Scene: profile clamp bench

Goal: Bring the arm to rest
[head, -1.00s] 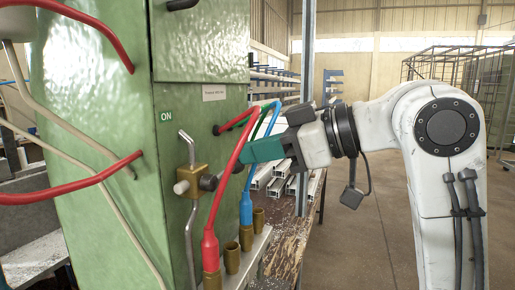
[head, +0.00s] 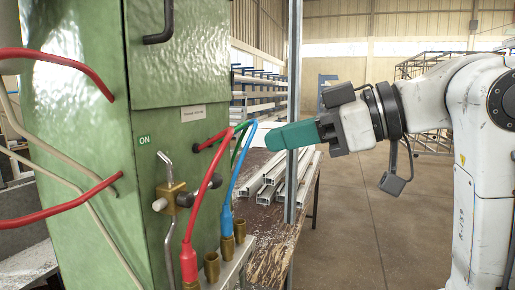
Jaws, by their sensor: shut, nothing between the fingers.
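My gripper (head: 272,138) has green fingers that are shut with nothing between them. It points left, held in the air at the right of the green cabinet (head: 70,150). Its tip is just right of the top of the blue cable (head: 243,155) in the picture, with open air around the fingers. My white arm stretches from the gripper to the right edge.
Red (head: 190,240) and blue cables arch from the cabinet to brass sockets (head: 212,266). A brass clamp (head: 170,198) sits on its front. A metal post (head: 293,100) and a bench with white profiles (head: 270,180) stand behind the gripper.

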